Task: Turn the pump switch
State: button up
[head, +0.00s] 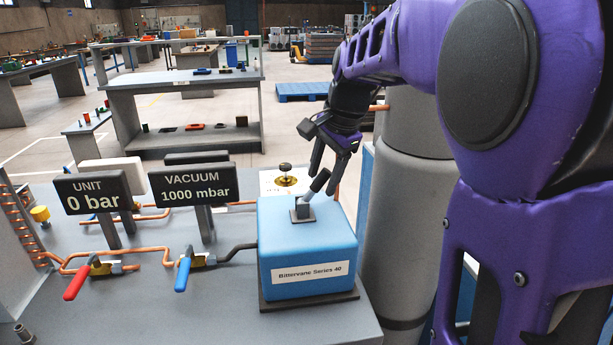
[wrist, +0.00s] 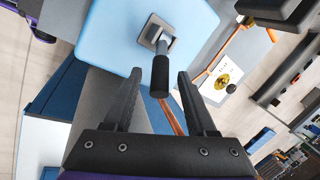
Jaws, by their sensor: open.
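The pump (head: 308,243) is a light blue box labelled "Bittervane Series 40" on a dark base at the right of the grey bench. Its switch (head: 318,186) is a black-tipped lever on a grey mount on the pump's top, tilted up to the right. My gripper (head: 325,178) is open, pointing down just above the pump by the lever. In the wrist view my gripper (wrist: 160,85) has its fingers spread to either side of the lever's black grip (wrist: 160,76), whose end lies between the fingertips. Whether they touch it, I cannot tell.
Signs read "UNIT 0 bar" (head: 94,195) and "VACUUM 1000 mbar" (head: 193,184). A red-handled valve (head: 77,282) and a blue-handled valve (head: 183,273) sit on copper pipes left of the pump. A brass fitting (head: 286,180) stands behind it. A grey cylinder (head: 408,220) stands at right.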

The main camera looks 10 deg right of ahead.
jog(key=shift+w+a+f, duration=0.1)
jog(key=shift+w+f, duration=0.05)
jog(key=shift+f, duration=0.25)
jog(key=shift+c, duration=0.4)
grip_shut()
dwell(0.8)
